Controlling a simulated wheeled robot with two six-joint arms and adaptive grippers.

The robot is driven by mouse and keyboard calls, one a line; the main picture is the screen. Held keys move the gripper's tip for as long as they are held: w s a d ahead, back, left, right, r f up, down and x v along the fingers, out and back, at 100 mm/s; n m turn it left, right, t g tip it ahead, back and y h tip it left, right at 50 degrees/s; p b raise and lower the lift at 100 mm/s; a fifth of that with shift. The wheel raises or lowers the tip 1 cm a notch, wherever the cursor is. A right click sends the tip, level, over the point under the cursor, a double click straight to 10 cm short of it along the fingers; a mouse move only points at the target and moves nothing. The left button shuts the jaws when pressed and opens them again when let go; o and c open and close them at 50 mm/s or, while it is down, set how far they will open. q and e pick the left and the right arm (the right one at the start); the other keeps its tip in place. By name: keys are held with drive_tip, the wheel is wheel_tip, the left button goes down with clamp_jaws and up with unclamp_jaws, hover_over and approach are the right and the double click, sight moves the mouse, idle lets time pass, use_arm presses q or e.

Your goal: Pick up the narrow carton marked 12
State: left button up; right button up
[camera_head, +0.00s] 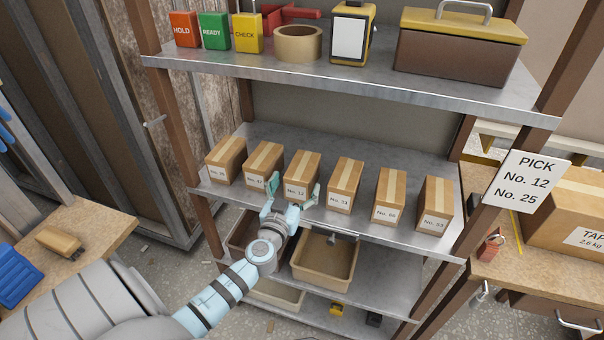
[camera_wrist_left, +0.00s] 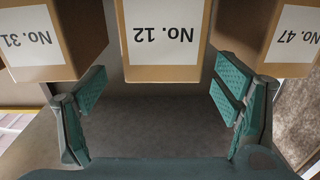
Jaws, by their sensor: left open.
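The narrow brown carton marked No. 12 (camera_head: 302,169) stands upright in a row on the middle metal shelf, with a tan tape strip on top. My left gripper (camera_head: 290,202) is open just in front of its labelled face. In the left wrist view the carton (camera_wrist_left: 165,65) appears upside down and centred between the open teal fingers of my left gripper (camera_wrist_left: 160,85). A gap shows on each side of it, and the fingers hold nothing. My right gripper is not in view.
Carton No. 47 (camera_head: 264,162) stands close on the left and carton No. 31 (camera_head: 344,180) on the right. More cartons stand at both ends of the row. A sign (camera_head: 525,180) reads PICK No. 12, No. 25. Bins (camera_head: 325,281) sit below.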

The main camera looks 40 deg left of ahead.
sight(301, 168)
use_arm(q)
drive_tip(key=x, duration=0.6)
drive_tip(key=shift+w+a+r+p, duration=0.15)
drive_tip(key=shift+a+r+p, duration=0.05)
drive_tip(key=shift+r+p, duration=0.1)
drive_tip(key=shift+r, duration=0.1)
drive_tip(key=c, duration=1.6)
